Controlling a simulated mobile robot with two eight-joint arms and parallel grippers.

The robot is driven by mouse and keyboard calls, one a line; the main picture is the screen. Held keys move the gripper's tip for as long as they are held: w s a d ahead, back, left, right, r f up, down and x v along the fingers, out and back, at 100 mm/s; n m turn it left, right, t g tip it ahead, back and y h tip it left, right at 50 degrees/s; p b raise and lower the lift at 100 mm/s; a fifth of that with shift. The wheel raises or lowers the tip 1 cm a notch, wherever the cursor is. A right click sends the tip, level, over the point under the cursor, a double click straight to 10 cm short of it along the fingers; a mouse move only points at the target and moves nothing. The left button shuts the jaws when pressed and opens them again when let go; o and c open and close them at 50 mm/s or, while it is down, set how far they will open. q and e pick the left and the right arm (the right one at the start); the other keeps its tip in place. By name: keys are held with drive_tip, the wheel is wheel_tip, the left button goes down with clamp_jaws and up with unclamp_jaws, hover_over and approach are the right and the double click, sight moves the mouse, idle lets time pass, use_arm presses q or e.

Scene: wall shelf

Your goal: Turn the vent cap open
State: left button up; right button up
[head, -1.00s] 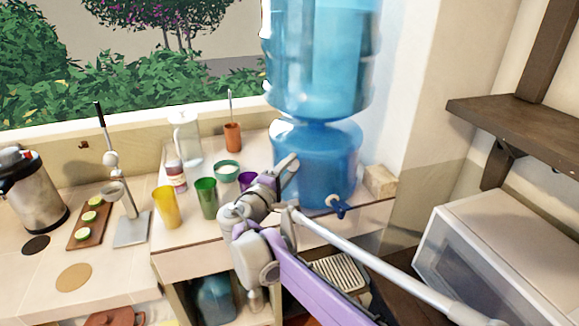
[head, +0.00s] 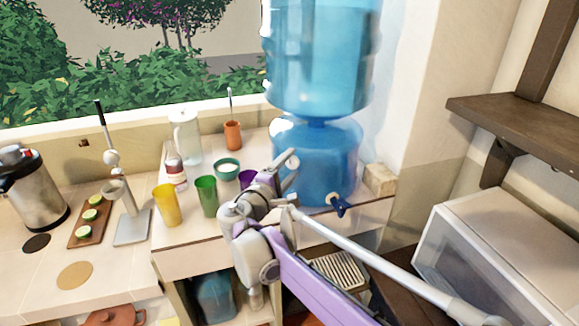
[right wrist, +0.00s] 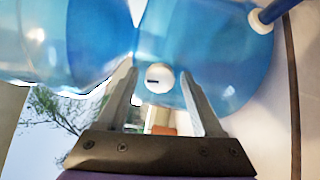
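The vent cap (right wrist: 159,78), a small white disc with a dark slot, shows on the blue water dispenser in the right wrist view. The slot lies roughly level in that picture. My right gripper (right wrist: 158,72) is open, with one finger on each side of the cap and a gap visible on both sides. I cannot tell how far the fingertips are from the dispenser's surface. In the head view my right gripper (head: 285,172) is at the left side of the dispenser's lower body (head: 325,155), and the cap cannot be seen there. My left gripper is not in view.
A large blue bottle (head: 320,60) sits on top of the dispenser, and a dark blue tap (head: 340,206) sticks out in front. A yellow cup (head: 165,206), a green cup (head: 206,196) and a purple cup (head: 247,179) stand left of the gripper. A sponge-like block (head: 380,179) is at right.

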idle(0.3)
drive_tip(key=b+v, duration=0.1)
drive_tip(key=v, duration=0.9)
drive_tip(key=shift+s+a, duration=0.15)
drive_tip(key=shift+s, duration=0.2)
drive_tip(key=s+d+f+m+g, duration=0.2)
drive_tip(key=s+d+f, duration=0.15)
drive_tip(key=d, duration=0.25)
drive_tip(key=s+d+f+m+g+y, duration=0.1)
drive_tip(key=s+d+f+m+g, duration=0.15)
drive_tip(key=d+f, duration=0.35)
drive_tip(key=s+d+f+m+g, duration=0.1)
drive_tip(key=s+d+f+g, duration=0.2)
drive_tip(key=d, duration=0.4)
drive_tip(key=s+d+f+m+g+y, duration=0.1)
drive_tip(key=s+f+m+y, duration=0.1)
drive_tip(key=s, duration=0.4)
drive_tip(key=s+d+f+m+g+y, duration=0.1)
drive_tip(key=s+f+m+y, duration=0.1)
drive_tip(key=s+f+m, duration=0.2)
drive_tip(key=s+d+f+m+g+y, duration=0.1)
drive_tip(key=s+f+m+y, duration=0.2)
drive_tip(key=s+f, duration=0.4)
drive_tip(key=shift+s+d+f, duration=0.15)
drive_tip(key=shift+s, duration=0.3)
drive_tip(key=shift+s+d+f, duration=0.15)
drive_tip(key=shift+s, duration=0.25)
